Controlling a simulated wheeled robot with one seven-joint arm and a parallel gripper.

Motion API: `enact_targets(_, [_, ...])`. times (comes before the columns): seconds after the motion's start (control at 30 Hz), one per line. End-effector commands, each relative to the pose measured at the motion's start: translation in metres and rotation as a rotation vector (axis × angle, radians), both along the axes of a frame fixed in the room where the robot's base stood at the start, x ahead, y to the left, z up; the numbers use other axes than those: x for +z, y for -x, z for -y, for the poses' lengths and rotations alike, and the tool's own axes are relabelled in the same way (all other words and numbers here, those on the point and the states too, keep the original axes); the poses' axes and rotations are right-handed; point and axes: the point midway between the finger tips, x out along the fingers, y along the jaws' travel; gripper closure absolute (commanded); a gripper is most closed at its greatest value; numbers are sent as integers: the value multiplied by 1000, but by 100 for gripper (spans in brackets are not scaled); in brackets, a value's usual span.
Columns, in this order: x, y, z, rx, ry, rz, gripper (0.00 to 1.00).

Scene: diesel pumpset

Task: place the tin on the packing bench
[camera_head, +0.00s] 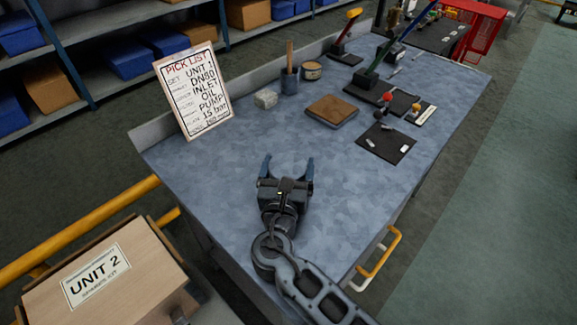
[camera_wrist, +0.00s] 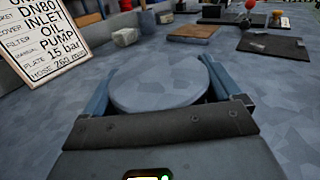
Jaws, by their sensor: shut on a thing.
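My gripper (camera_head: 288,165) is over the near part of the blue-grey bench top (camera_head: 240,150), its two blue fingers pointing away. In the wrist view the fingers close on both sides of a round, flat-topped grey-blue tin (camera_wrist: 158,88) with a darker rim. Its top nearly matches the bench top, so it barely stands out in the head view. The gripper body hides its near side. I cannot tell whether its underside touches the bench.
A pick-list board (camera_head: 193,90) stands at the left edge. Towards the back are a pale block (camera_head: 266,98), a dark pot with a stick (camera_head: 289,82), a small round container (camera_head: 311,70), a brown pad (camera_head: 331,111) and a black mat (camera_head: 386,143). The bench around my gripper is clear.

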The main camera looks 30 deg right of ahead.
Motion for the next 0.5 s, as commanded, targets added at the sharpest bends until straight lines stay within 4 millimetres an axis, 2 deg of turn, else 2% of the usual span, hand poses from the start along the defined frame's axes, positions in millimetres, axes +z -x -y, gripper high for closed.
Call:
enact_targets(0.03, [-2,0,0,0,1,1,58])
enact_targets(0.07, [-3,0,0,0,-1,-1,7])
enact_targets(0.17, [-2,0,0,0,-1,-1,0])
enact_targets(0.43, [3,0,0,0,0,0,0])
enact_targets(0.5, [0,5,-4,2,0,-1,0])
